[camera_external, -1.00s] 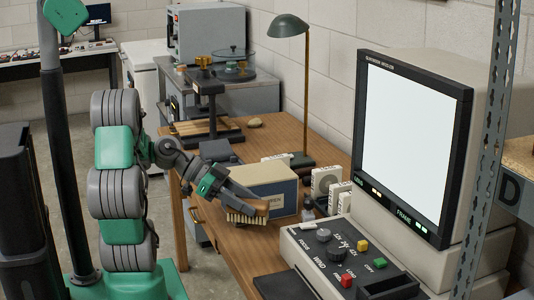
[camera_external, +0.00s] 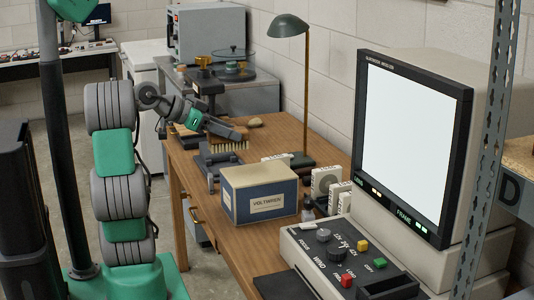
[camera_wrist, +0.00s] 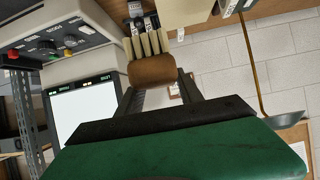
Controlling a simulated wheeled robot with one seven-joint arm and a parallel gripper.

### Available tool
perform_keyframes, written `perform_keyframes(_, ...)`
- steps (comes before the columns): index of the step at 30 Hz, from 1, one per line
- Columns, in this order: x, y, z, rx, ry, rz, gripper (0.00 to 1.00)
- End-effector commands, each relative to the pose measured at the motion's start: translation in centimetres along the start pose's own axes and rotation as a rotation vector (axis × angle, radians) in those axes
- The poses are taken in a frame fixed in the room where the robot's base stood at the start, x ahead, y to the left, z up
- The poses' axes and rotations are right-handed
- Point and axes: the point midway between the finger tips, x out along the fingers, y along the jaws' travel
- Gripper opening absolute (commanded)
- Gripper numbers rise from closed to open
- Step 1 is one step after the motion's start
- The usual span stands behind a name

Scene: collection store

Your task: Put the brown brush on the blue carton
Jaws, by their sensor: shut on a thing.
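My gripper (camera_external: 228,132) is shut on the brown brush (camera_external: 232,141), with the pale bristles hanging down. In the wrist view the brush's brown body (camera_wrist: 152,71) sits between the fingers of my gripper (camera_wrist: 155,88), with the bristle tufts beyond it. The blue carton (camera_external: 268,203), a box with a pale top and a white label, stands on the wooden table. Its top is bare. The brush is apart from the carton, above and behind it in the external view.
A dark device (camera_external: 214,160) lies behind the carton. A green desk lamp (camera_external: 288,26) and small white boxes (camera_external: 325,182) stand to the right. A large microfilm reader (camera_external: 412,140) and control panel (camera_external: 325,245) fill the front right. Bare table (camera_external: 205,202) shows left of the carton.

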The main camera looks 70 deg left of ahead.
Motion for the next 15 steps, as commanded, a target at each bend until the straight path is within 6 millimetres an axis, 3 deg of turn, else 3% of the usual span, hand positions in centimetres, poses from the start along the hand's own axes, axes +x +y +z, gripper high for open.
perform_keyframes(5,1.8,-1.6,-0.9,-0.017,-0.001,-0.014,0.01)
perform_keyframes(12,8.2,-5.7,-0.9,-0.017,-0.002,-0.013,0.01)
perform_keyframes(15,10.7,-6.8,0.6,-0.019,-0.003,-0.013,0.01)
